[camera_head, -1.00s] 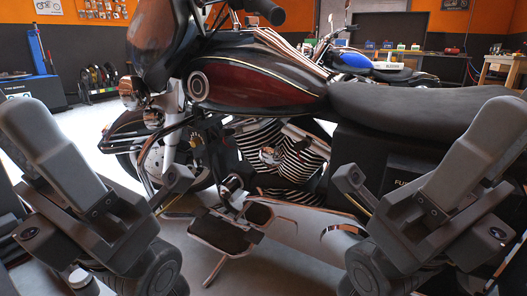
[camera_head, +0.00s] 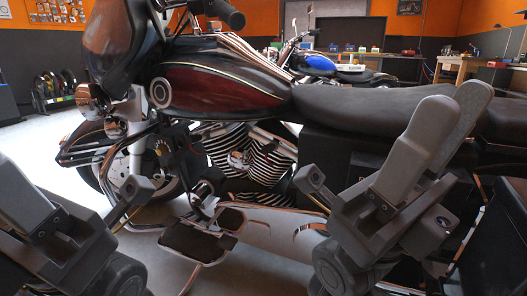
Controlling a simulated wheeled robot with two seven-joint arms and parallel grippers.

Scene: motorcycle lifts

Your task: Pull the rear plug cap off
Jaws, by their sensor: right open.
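The motorcycle's engine shows its striped, finned cylinders; the rear cylinder (camera_head: 272,165) is on the right of the V. I cannot make out the rear plug cap at this size. My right gripper (camera_head: 457,112) is in front of the seat at the right, its two pale grey fingers pointing up and apart. It is open with nothing visible between the fingers, well to the right of the engine. My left gripper (camera_head: 22,200) is at the left edge, partly cut off; one pale finger shows, so its opening is unclear.
The dark red tank (camera_head: 215,80) and black seat (camera_head: 380,103) lie above the engine. The footboard (camera_head: 197,240) and a broad pale pipe (camera_head: 275,232) sit below it. A blue motorcycle (camera_head: 318,64) and workbenches stand behind. Clear floor shows at the left.

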